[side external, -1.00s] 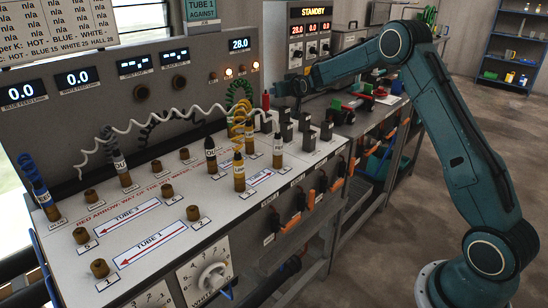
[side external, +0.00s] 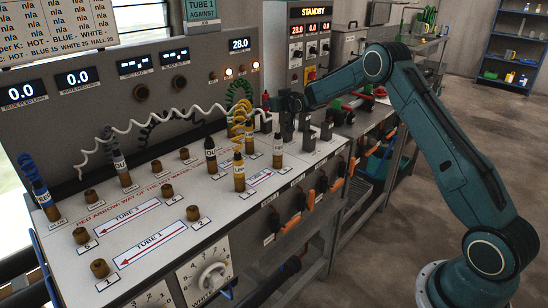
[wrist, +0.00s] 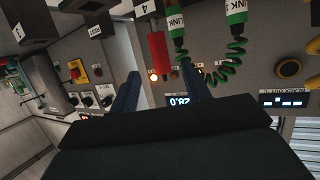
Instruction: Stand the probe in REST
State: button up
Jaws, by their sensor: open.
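The red probe (wrist: 158,55) stands at the socket labelled 4 in the wrist view, which sees the bench upside down. Its upper red part also shows in the side view (side external: 265,99). My gripper (wrist: 160,72) is open, its two blue fingers apart, with the probe's red body seen between and just beyond their tips. No contact is visible. In the side view my gripper (side external: 287,102) is low over the bench's far right, just right of the probe. The REST label (wrist: 95,31) is left of the probe in the wrist view, beside a dark holder cut by the top edge.
Green-capped link plugs (wrist: 236,18) with coiled green leads stand close to the probe. Several dark blocks (side external: 306,120) stand near my gripper. The instrument panel (side external: 120,100) rises behind.

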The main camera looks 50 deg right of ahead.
aim_at(266, 110)
jog(key=shift+x, duration=4.05)
grip_shut()
